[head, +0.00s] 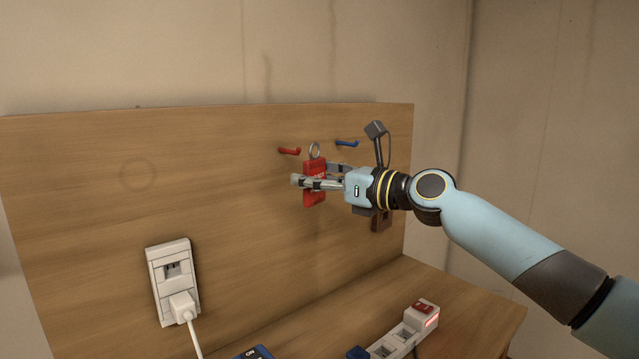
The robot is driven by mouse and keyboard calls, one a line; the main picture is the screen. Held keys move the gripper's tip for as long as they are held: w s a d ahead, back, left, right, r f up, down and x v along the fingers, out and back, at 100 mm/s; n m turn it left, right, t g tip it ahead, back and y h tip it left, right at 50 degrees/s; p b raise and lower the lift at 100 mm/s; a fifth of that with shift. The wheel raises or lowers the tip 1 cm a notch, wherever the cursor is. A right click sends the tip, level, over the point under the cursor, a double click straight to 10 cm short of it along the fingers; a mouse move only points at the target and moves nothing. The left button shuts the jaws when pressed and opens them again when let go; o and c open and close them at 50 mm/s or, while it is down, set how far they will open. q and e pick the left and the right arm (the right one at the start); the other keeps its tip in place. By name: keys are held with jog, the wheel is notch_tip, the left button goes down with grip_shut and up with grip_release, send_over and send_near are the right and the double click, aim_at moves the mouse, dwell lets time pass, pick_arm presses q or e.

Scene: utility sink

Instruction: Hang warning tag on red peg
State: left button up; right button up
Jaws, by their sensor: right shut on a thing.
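The warning tag (315,168) is a red plate with a metal ring (314,150) at its top. My right gripper (306,182) is shut on the tag and holds it roughly upright in front of the wooden back board. The red peg (289,151) sticks out of the board just left of the ring. The ring looks apart from the peg in this view, but the depth between them is hard to tell. The gripper fingers hide part of the tag's lower half. My left gripper is not in view.
A blue peg (347,143) is to the right of the ring. A wall socket (167,262) with a white plug (183,306) is at the lower left of the board (80,190). A power strip (407,332) lies on the bench. The board's middle left is clear.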

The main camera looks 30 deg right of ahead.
aim_at(277, 175)
jog(key=shift+w+a+f+b, duration=0.1)
jog(key=shift+w+a+b, duration=0.05)
jog(key=shift+w+b, duration=0.85)
jog(key=shift+w+a+f+b, duration=0.2)
jog(key=shift+w+b, duration=0.45)
jog(key=shift+w, duration=0.55)
jog(key=shift+w+a+f+b, duration=0.1)
jog(key=shift+w+a+b, duration=0.05)
jog(key=shift+w+b, duration=0.85)
jog(key=shift+w+f, duration=0.1)
jog(key=shift+w, duration=0.35)
jog(key=shift+w+f+p, duration=0.15)
jog(key=shift+w+p, duration=0.05)
jog(key=shift+p, duration=0.15)
jog(key=o, duration=1.1)
jog(key=shift+s+f, duration=0.1)
jog(key=shift+s+d, duration=0.15)
jog(key=shift+s, duration=0.1)
jog(key=v, duration=1.1)
jog(key=shift+s, duration=0.2)
